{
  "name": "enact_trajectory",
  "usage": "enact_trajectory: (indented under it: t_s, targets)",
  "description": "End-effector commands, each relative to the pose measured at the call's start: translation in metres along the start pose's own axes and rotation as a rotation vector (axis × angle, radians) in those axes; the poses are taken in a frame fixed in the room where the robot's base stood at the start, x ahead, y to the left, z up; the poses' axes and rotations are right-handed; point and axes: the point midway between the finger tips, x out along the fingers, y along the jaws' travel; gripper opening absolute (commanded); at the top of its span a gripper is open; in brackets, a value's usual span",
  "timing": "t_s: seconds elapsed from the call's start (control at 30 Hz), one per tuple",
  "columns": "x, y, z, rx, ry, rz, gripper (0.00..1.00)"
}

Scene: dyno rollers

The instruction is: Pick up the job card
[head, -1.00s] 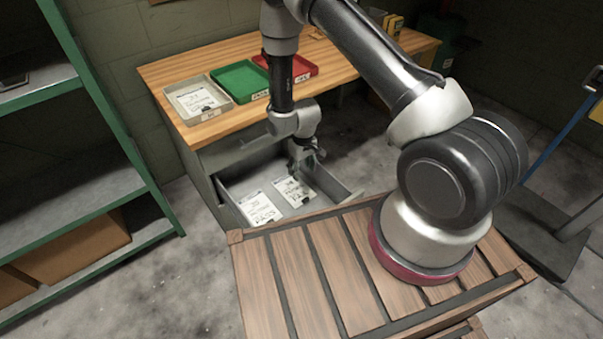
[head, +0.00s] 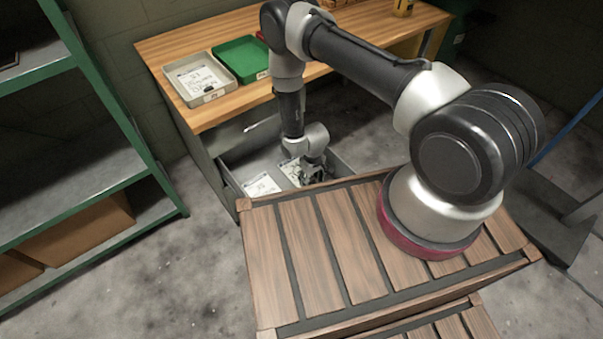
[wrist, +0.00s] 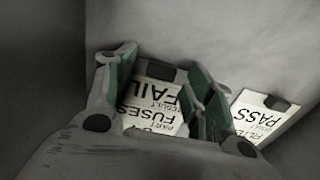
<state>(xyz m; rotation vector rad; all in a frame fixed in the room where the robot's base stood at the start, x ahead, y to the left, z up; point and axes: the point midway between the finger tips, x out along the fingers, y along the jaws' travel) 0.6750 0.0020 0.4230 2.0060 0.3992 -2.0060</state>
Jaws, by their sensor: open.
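Two white printed cards lie in the open grey drawer (head: 232,178) under the workbench. One card reads FUSES and FAIL; this FAIL card (wrist: 153,106) shows between my gripper's fingers in the wrist view, and partly in the head view (head: 291,171). The PASS card (wrist: 262,117) lies to its right in the wrist view and to its left in the head view (head: 261,186). My gripper (wrist: 160,72) is open, its green-padded fingers on either side of the FAIL card. I cannot tell whether they touch it. Another card (head: 197,80) lies in a pale tray on the bench.
The pale tray (head: 207,98) and a green tray (head: 240,58) stand on the wooden bench top (head: 160,50); a red tray is mostly hidden behind my arm. Drawer walls closely surround my gripper. A slatted wooden crate (head: 312,262) stands in front, a green shelf (head: 105,100) at left.

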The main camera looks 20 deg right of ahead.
Motion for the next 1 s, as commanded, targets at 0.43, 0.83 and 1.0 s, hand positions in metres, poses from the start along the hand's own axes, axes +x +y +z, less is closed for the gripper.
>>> enact_trajectory:
  t_s: [0.43, 0.83, 1.0]
  targets:
    - [0.0, 0.0, 0.0, 0.0, 0.0, 0.0, 0.1]
    - [-0.004, 0.0, 0.0, 0.0, 0.0, 0.0, 0.04]
    - [-0.024, 0.0, -0.001, 0.0, 0.001, 0.0, 0.04]
